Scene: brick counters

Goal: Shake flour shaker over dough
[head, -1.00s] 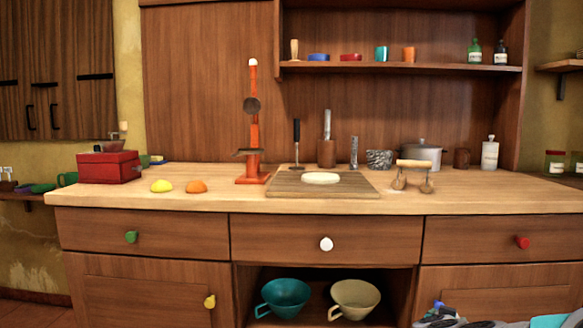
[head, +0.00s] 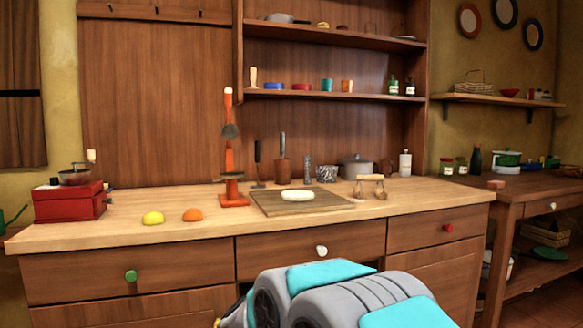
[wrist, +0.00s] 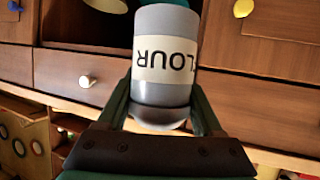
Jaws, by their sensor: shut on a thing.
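The label and the cabinet front both appear upside down in that view, so the shaker looks roughly upright. It is in front of the drawers, away from the dough. My arm fills the bottom of the head view; the gripper and shaker are not visible there.
An orange-red stand (head: 232,200) is left of the board. Orange (head: 193,215) and yellow (head: 153,218) lumps and a red box grinder (head: 69,202) stand farther left. A wooden-handled tool (head: 370,188) sits at the board's right. The counter's right end is mostly clear.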

